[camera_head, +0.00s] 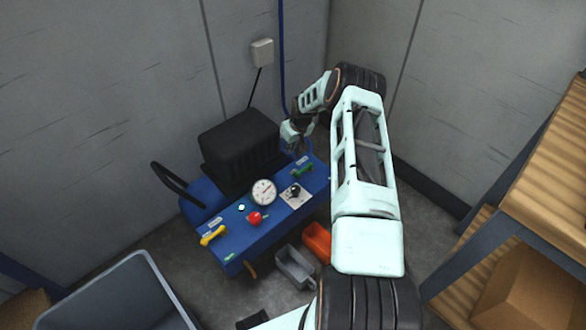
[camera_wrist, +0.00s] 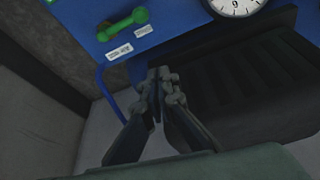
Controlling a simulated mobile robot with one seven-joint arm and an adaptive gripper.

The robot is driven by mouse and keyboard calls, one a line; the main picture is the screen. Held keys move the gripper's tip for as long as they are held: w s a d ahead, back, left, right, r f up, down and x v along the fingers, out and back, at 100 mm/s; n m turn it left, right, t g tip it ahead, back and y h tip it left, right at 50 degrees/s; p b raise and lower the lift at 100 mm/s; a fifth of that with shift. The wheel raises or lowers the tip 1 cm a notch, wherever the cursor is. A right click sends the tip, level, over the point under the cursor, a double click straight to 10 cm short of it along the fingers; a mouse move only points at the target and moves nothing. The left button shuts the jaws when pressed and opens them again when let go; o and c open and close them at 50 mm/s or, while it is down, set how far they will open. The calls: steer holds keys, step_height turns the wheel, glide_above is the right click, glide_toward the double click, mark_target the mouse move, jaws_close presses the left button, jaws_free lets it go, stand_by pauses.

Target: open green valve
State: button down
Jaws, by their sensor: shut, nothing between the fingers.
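The green valve (camera_head: 302,170) is a small handle near the right end of the blue panel. In the wrist view the green valve (camera_wrist: 123,24) lies across the panel at the upper left, with two white labels beside it. My gripper (camera_wrist: 159,73) is shut and empty, apart from the valve and below it in the wrist view. In the head view my gripper (camera_head: 297,145) hangs just behind the valve at the panel's far right edge. The fingertips are hard to make out in the head view.
The blue panel (camera_head: 232,233) also bears a yellow valve (camera_head: 213,235), a red button (camera_head: 255,218), a gauge (camera_head: 264,192) and a black knob (camera_head: 295,190). A black ribbed block (camera_head: 240,150) stands behind it. Grey and orange bins sit in front. A wooden shelf (camera_head: 545,170) is at right.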

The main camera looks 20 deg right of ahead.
mark_target(304, 169)
steer(key=shift+w+d+f, duration=0.1)
steer(key=shift+d+f, duration=0.6)
steer(key=shift+f, duration=0.2)
steer(key=shift+f, duration=0.1)
steer(key=b+x, duration=0.4)
steer(key=x, duration=0.6)
steer(key=shift+f+b, duration=0.1)
steer(key=shift+b, duration=0.2)
steer(key=shift+s+p, duration=0.35)
steer(key=shift+s+d+f+p, duration=0.1)
steer(key=shift+s+d+p, duration=0.1)
steer(key=shift+s, duration=0.65)
steer(key=shift+s+d+f+p, duration=0.1)
steer(key=shift+s+p, duration=0.1)
steer(key=shift+s, duration=0.6)
